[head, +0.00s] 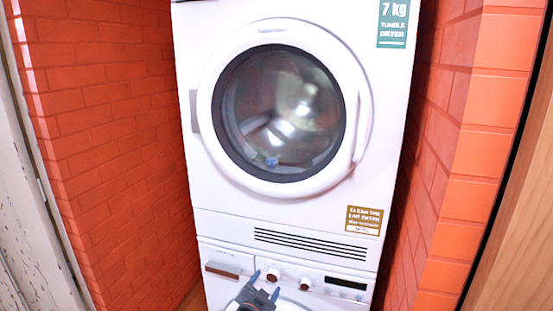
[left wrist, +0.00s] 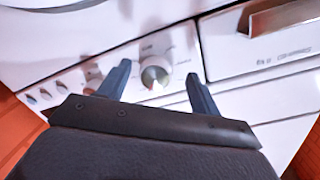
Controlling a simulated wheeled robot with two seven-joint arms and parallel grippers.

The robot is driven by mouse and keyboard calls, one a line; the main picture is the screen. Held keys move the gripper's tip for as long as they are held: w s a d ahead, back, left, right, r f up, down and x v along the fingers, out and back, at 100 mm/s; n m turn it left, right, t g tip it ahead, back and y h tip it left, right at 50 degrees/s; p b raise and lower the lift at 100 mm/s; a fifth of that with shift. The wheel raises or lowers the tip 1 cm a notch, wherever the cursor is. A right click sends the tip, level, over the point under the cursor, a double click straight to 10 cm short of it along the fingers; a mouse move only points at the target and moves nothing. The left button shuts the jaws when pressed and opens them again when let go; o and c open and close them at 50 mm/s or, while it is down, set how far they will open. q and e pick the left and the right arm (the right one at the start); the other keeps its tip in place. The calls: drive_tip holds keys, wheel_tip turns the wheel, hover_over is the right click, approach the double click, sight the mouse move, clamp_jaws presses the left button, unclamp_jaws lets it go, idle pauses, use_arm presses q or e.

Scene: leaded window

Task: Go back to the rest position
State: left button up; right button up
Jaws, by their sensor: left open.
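My left gripper (head: 266,285) shows at the bottom of the head view, in front of the control panel of the lower white machine. Its two blue fingers are apart with nothing between them. In the left wrist view the open gripper (left wrist: 160,84) has a round knob (left wrist: 155,73) showing beyond and between its fingers; I cannot tell the exact distance to it. My right gripper is in neither view.
A white tumble dryer (head: 215,190) with a closed round door (head: 357,100) stands on the lower machine (head: 215,255). The panel has a drawer (head: 222,271), knobs and a dark display (head: 346,284). Orange brick walls (head: 110,130) flank both sides closely.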

use_arm(q)
drive_tip(key=shift+s+a+f, duration=0.1)
drive_tip(key=shift+a, duration=0.1)
drive_tip(key=s+a+n+g+y, duration=0.5)
drive_tip(key=s+a+n+g, duration=0.15)
drive_tip(key=s, duration=0.75)
drive_tip(key=s+a+f+g+p, duration=0.1)
drive_tip(key=s+f+g, duration=0.1)
drive_tip(key=s, duration=0.8)
drive_tip(key=s+a+f+n+g+p, duration=0.1)
drive_tip(key=s+f+g+p, duration=0.1)
drive_tip(key=s, duration=0.9)
drive_tip(key=s+a+f+g+h+p, duration=0.1)
drive_tip(key=s+f+g, duration=0.2)
drive_tip(key=s, duration=0.8)
wheel_tip(320, 180, down, 2)
drive_tip(key=shift+s+a+f+n, duration=0.15)
drive_tip(key=shift+a+f+n, duration=0.05)
drive_tip(key=shift+a+n, duration=0.15)
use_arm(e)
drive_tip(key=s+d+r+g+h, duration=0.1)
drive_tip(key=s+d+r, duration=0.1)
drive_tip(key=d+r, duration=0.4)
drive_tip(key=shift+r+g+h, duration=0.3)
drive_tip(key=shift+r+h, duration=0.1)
use_arm(q)
drive_tip(key=shift+p, duration=0.3)
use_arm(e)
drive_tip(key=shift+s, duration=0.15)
